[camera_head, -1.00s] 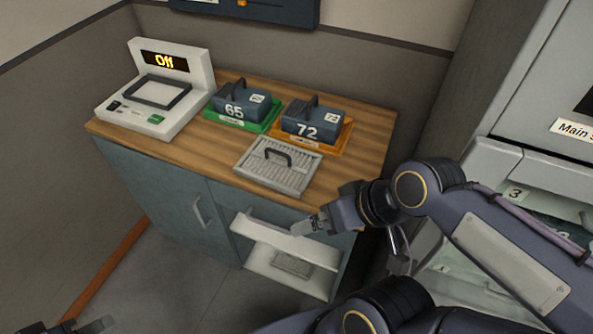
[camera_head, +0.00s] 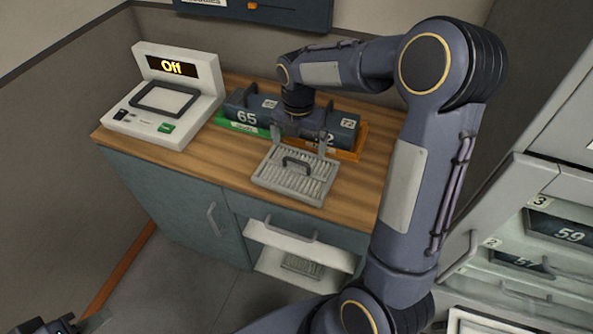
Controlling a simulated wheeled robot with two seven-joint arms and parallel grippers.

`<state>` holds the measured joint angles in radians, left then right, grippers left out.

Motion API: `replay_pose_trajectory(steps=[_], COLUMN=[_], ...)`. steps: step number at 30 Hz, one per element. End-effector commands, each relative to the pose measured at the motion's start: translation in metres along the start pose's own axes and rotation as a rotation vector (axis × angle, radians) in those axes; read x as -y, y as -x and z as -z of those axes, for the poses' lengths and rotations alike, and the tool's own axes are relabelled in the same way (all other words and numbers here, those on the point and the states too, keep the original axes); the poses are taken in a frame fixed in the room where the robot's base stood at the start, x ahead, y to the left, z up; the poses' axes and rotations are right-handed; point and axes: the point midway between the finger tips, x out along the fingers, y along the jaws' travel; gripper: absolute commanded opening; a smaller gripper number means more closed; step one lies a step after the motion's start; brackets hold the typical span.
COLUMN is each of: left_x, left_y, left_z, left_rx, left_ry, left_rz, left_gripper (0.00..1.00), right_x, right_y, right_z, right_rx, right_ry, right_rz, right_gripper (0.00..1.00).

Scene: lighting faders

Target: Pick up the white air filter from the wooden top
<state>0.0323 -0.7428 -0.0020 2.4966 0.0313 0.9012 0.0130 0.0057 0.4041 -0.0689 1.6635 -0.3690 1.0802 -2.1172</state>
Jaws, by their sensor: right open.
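The white air filter (camera_head: 293,177) lies flat on the wooden top (camera_head: 190,165), near its front edge. It has a pleated face, a pale frame and a dark arched handle (camera_head: 297,163). My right gripper (camera_head: 299,148) is open and points down above the filter's far part, close to the handle; no hold on the handle shows. Whether its fingers touch the filter I cannot tell. My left gripper (camera_head: 82,324) shows only in part at the bottom left corner, and its jaws are unclear.
Behind the filter, a block marked 65 (camera_head: 247,109) sits on a green tray (camera_head: 238,127) and another block (camera_head: 341,128) on an orange tray (camera_head: 349,155). A white device reading Off (camera_head: 170,98) stands left. An open shelf (camera_head: 300,246) below holds another filter (camera_head: 302,266).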

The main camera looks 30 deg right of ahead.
Motion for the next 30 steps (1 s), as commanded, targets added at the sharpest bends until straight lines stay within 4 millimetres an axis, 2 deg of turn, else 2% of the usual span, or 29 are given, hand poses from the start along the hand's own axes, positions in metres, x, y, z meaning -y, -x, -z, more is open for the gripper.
replay_pose_trajectory(steps=[12,21,30], left_x=[-0.002,-0.002,-0.002], left_y=[0.004,0.004,0.004], left_z=[0.002,0.002,0.002], left_rx=[0.000,0.000,0.000], left_ry=[0.000,0.000,0.000], left_rz=[0.000,0.000,0.000], left_gripper=[0.36,0.36,0.36], right_x=[-0.002,-0.002,-0.003], right_y=[-0.055,-0.060,-0.060], right_z=[0.006,0.006,0.006], right_rx=[-0.002,-0.001,-0.001], right_ry=[-0.004,-0.005,-0.005], right_rz=[0.000,-0.003,-0.003], right_gripper=[0.99,0.99,0.61])
